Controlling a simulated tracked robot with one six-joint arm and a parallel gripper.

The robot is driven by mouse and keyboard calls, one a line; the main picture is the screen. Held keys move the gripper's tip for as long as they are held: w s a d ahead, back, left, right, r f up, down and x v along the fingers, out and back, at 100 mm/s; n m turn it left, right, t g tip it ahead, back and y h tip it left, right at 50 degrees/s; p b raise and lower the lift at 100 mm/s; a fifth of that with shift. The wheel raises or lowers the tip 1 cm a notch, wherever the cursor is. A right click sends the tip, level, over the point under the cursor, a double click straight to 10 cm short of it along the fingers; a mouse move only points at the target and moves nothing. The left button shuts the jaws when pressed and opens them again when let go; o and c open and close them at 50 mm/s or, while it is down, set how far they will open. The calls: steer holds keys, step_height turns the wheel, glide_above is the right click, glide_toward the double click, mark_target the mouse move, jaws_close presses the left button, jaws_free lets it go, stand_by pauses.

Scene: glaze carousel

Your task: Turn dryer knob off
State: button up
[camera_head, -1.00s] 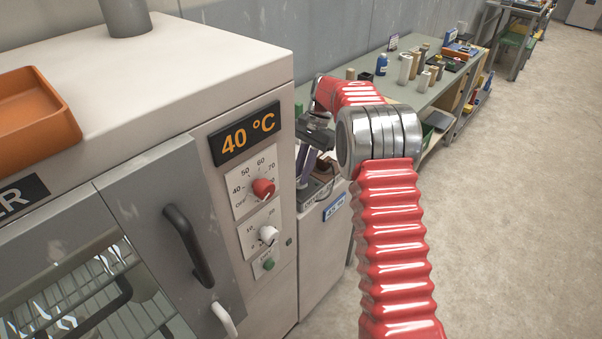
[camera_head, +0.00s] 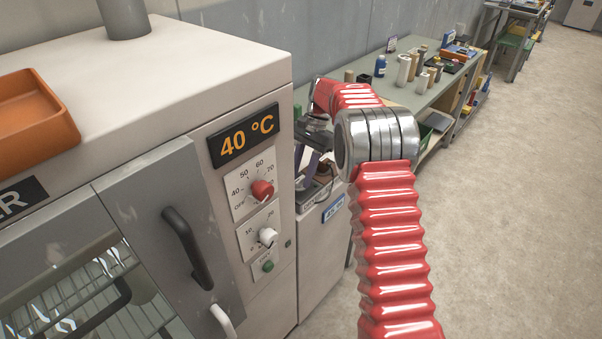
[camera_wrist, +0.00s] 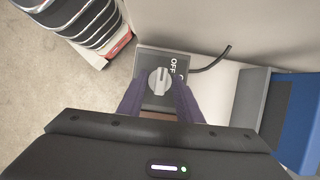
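The dryer (camera_head: 215,60) stands at the left in the head view, with a lit display (camera_head: 244,136) reading 40 °C. Its red knob (camera_head: 262,190) sits on a dial plate marked OFF and 40 to 70; its exact pointing is hard to read. My gripper (camera_head: 306,182) is right of the dryer, over the low cabinet, away from the red knob. In the wrist view its purple fingers (camera_wrist: 160,88) are open, on either side of a grey round knob (camera_wrist: 160,81) on a dark box labelled OFF. Gaps appear between the fingers and this knob.
Below the red knob are a white knob (camera_head: 267,236) and a green button (camera_head: 267,266). The dryer door has a black handle (camera_head: 188,247). An orange tray (camera_head: 35,118) lies on top. A black cable (camera_wrist: 212,60) runs from the dark box. The floor at right is clear.

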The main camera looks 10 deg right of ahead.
steer(key=shift+r, duration=0.1)
steer(key=v, duration=1.3)
steer(key=shift+r, duration=0.2)
steer(key=shift+d, duration=0.1)
step_height(320, 180, down, 7)
steer(key=d+n+t, duration=0.1)
steer(key=n, duration=0.2)
steer(key=s+a+r+n+t+h, duration=0.1)
steer(key=s+a+r+n+t, duration=0.1)
steer(key=s, duration=1.1)
steer(key=s+a+r+n+t+h, duration=0.1)
steer(key=s+r+n+t, duration=0.2)
steer(key=s, duration=1)
steer(key=s+a+r+n+t+h, duration=0.1)
steer(key=s+r, duration=0.4)
steer(key=s, duration=0.8)
steer(key=shift+s+a+r+n+t+h, duration=0.3)
steer(key=shift+s+a+r+n+t, duration=0.1)
steer(key=shift+a+n+t, duration=0.35)
